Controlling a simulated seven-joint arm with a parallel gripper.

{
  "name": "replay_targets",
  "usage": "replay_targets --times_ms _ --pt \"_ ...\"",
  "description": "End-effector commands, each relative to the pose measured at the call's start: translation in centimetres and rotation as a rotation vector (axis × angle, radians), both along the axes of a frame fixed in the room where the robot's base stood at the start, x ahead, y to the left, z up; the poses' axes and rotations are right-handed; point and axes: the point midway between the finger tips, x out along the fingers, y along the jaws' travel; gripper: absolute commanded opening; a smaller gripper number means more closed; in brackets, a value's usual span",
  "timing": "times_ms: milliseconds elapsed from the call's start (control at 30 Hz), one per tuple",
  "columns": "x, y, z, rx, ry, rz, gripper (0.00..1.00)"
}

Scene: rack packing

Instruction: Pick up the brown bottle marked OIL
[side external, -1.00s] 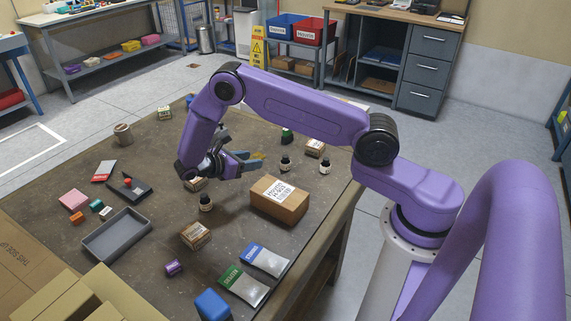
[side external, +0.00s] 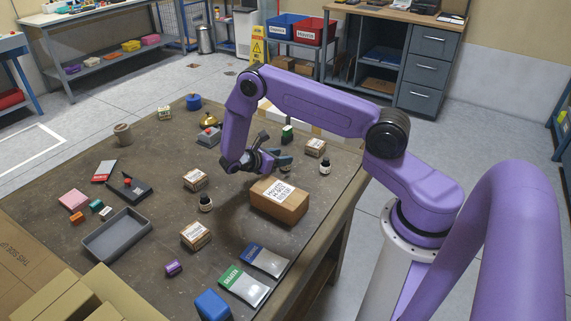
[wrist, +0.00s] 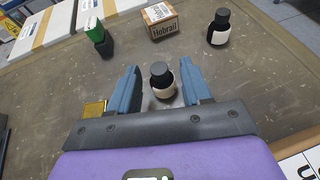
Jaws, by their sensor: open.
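Small dark bottles with black caps and pale labels stand on the brown table; I cannot read OIL on any of them. One bottle (wrist: 161,82) stands upright between the two blue fingers of my open gripper (wrist: 159,72) in the wrist view. In the side view my gripper (side external: 281,160) mostly hides that bottle. A second bottle (side external: 325,167) stands to its right and also shows at the upper right of the wrist view (wrist: 218,30). A third bottle (side external: 205,203) stands to the left, apart from the gripper.
A large labelled carton (side external: 279,200) lies close in front of my gripper. A small box marked Hobrail (wrist: 160,20) and a green-topped item (wrist: 98,35) stand beyond the fingers. A grey tray (side external: 116,234), small boxes and pouches lie on the left and front of the table.

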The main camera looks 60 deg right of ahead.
Motion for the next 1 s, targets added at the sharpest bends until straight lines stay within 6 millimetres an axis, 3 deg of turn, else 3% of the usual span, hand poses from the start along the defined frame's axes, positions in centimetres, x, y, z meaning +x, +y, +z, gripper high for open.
replay_targets --times_ms 200,500,533,667,1000 --pt "-0.4 -2.4 -1.2 0.0 -0.001 0.0 0.49" --pt "-0.5 -2.8 -1.4 0.0 -0.001 0.001 0.49" --pt "-0.5 -2.8 -1.4 0.0 -0.001 0.001 0.42" --pt "-0.5 -2.8 -1.3 0.0 -0.001 0.001 0.0" --pt "-0.5 -2.8 -1.3 0.0 -0.001 0.001 0.0"
